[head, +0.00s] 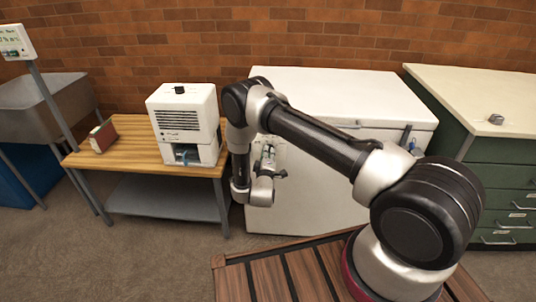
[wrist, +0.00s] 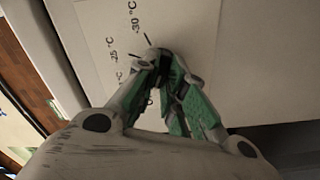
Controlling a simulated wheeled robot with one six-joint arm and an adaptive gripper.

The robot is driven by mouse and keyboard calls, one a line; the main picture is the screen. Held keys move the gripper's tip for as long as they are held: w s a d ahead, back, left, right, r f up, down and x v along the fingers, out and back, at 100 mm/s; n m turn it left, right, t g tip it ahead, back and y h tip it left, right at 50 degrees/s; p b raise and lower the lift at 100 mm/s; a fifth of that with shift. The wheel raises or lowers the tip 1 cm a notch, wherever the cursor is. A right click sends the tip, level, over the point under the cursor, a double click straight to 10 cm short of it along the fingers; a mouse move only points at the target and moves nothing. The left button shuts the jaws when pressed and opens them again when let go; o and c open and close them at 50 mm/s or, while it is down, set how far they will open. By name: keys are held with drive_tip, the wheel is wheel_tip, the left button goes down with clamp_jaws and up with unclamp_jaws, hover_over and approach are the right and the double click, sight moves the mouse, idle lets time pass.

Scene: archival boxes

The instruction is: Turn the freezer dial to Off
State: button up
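The white chest freezer (head: 320,100) stands against the brick wall, partly behind my arm. In the head view my gripper (head: 268,158) is low at the left part of its front. In the wrist view my gripper (wrist: 168,68) reaches the pale dial panel (wrist: 190,25), with its green-padded fingers drawn close together. Printed marks, including -30 °C and -25 °C, and short tick lines lie to the left of the fingertips. The freezer dial is mostly hidden between the fingertips, where something dark shows. Its pointer setting cannot be read.
A wooden bench (head: 130,150) on the left holds a white machine (head: 185,120) and a small dark red box (head: 103,136). A sink (head: 60,100) is at far left. A green drawer cabinet (head: 500,175) stands right of the freezer, and a slatted wooden platform (head: 290,275) lies in front.

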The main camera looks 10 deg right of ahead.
drive_tip(key=o, duration=0.4)
drive_tip(key=shift+c, duration=0.2)
drive_tip(key=shift+s, duration=0.1)
drive_tip(key=v, duration=1.2)
